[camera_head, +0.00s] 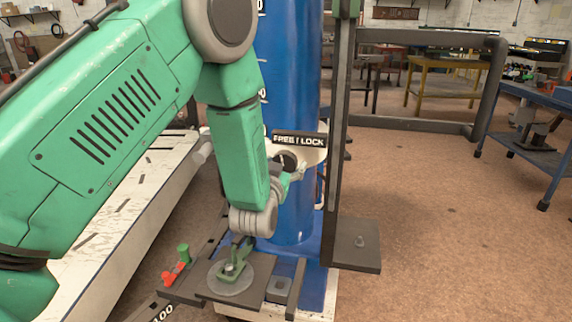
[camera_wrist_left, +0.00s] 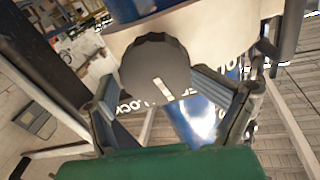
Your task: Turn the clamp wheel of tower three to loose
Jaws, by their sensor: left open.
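The clamp wheel (camera_head: 286,161) is a dark round knob on a pale collar around the blue column, under a "FREE / LOCK" label (camera_head: 300,140). I cannot tell the tower's number. In the left wrist view the wheel (camera_wrist_left: 156,68) fills the middle, with a white pointer mark towards the label lettering, which is partly covered. My left gripper (camera_head: 285,179) is at the wheel, and in the wrist view its open fingers (camera_wrist_left: 155,88) stand on either side of it. The right finger is close to the rim; contact is unclear.
A dark upright post (camera_head: 341,130) is just right of the column. A white bench (camera_head: 130,215) lies left.

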